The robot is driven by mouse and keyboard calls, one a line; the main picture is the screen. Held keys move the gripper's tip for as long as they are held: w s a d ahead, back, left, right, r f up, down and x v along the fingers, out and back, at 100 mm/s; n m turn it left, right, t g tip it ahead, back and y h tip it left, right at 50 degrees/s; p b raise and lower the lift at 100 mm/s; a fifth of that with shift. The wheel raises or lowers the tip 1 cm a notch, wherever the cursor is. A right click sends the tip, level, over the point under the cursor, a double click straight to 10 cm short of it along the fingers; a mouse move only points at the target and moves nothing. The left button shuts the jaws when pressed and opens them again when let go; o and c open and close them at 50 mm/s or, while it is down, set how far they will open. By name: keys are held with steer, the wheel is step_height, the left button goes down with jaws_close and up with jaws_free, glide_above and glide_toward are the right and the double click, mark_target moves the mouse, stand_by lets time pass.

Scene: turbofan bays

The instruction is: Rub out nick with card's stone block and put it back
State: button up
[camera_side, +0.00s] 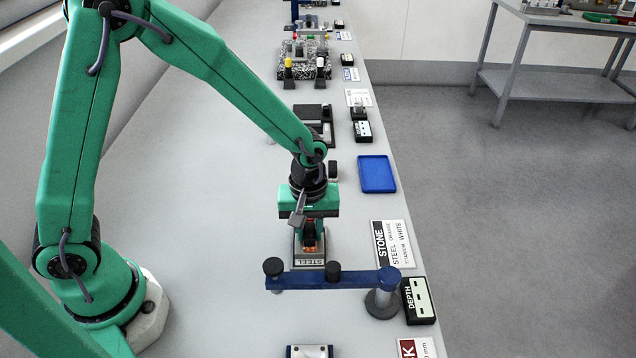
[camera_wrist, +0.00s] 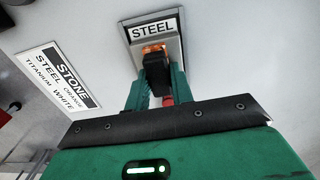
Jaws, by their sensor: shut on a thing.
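My gripper (camera_side: 312,232) points down over a grey plate labelled STEEL (camera_side: 309,263) and is shut on an orange stone block (camera_side: 309,238). In the wrist view the orange block (camera_wrist: 154,49), with a dark part behind it, sits between the fingers (camera_wrist: 156,88) against the picture of the STEEL plate (camera_wrist: 153,29). I cannot tell whether the block touches the plate. No nick can be made out. The STONE card (camera_side: 393,244) lies to the right and reads steel orange, titanium white; it also shows in the wrist view (camera_wrist: 58,78).
A blue bar fixture (camera_side: 330,278) with dark knobs and a round grey foot stands just in front of the plate. A DEPTH box (camera_side: 418,300) is to its right. An empty blue tray (camera_side: 377,174) lies behind the card. The bench left of my gripper is clear.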

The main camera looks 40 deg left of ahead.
steer(key=shift+s+d, duration=0.1)
steer(key=shift+s, duration=0.05)
steer(key=shift+s+d, duration=0.65)
steer(key=shift+s, duration=0.05)
steer(key=shift+w+a, duration=0.1)
steer(key=shift+w, duration=0.05)
steer(key=shift+w+a, duration=0.7)
steer(key=shift+w+a, duration=0.15)
steer(key=shift+w, duration=0.05)
stand_by(0.4)
steer(key=shift+w+a, duration=0.55)
steer(key=shift+a, duration=0.05)
steer(key=shift+s+d, duration=0.1)
steer(key=shift+d, duration=0.05)
